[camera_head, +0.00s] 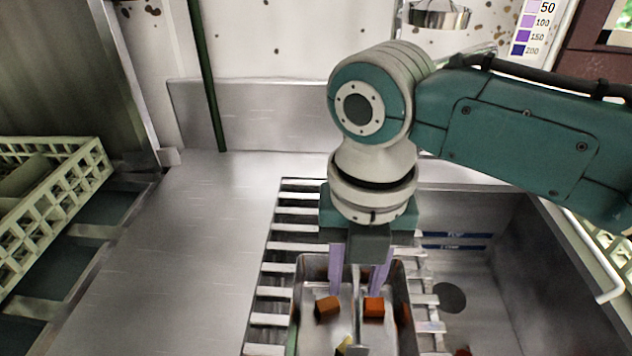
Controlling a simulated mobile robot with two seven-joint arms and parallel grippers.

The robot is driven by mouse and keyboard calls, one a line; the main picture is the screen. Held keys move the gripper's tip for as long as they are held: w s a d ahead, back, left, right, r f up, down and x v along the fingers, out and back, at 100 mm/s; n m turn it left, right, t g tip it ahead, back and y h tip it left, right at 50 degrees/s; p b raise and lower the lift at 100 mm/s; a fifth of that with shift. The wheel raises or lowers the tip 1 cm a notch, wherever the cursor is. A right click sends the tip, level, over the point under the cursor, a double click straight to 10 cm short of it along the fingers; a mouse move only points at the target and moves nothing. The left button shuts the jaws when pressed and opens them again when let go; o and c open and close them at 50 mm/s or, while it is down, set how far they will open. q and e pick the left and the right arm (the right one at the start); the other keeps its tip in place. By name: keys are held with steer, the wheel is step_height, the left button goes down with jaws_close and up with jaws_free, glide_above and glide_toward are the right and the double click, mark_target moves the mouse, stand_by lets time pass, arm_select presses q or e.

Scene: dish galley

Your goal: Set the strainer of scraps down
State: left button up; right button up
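The strainer (402,305) is a rectangular metal pan at the bottom middle, cut off by the picture's lower edge. It seems to rest on or hang just over a slatted metal rack. In it are a brown-orange scrap (327,308), a red-orange scrap (374,307) and a yellow scrap (344,346). My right gripper (358,284) points down over the strainer. Its two purple fingers stand apart, with a thin upright metal part, perhaps a handle, between them. I see gaps on both sides of that part. My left gripper is out of view.
The slatted rack (268,318) spans the left of a sink (500,275) with a dark round drain (450,297). A bare steel counter (195,250) lies left of it. A pale green dish rack (50,215) stands at far left. A dark green pole (205,75) rises at the back.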

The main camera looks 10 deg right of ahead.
step_height(320, 180, up, 12)
steer(key=p, duration=0.1)
steer(key=s+a+f+m+t+y, duration=0.1)
steer(key=s+a+f+m+y, duration=0.2)
steer(key=s+f+m, duration=0.65)
steer(key=s+d+r+m+t+h, duration=0.1)
steer(key=s+d+m, duration=0.2)
steer(key=m, duration=0.7)
steer(key=s+d+r+m+t+h, duration=0.1)
steer(key=s+d+m, duration=0.3)
steer(key=d+m, duration=0.4)
steer(key=r+m, duration=0.1)
steer(key=m, duration=0.2)
steer(key=shift+d+t+h, duration=0.15)
steer(key=shift+t+h, duration=0.15)
steer(key=shift+h, duration=0.1)
steer(key=shift+f, duration=0.1)
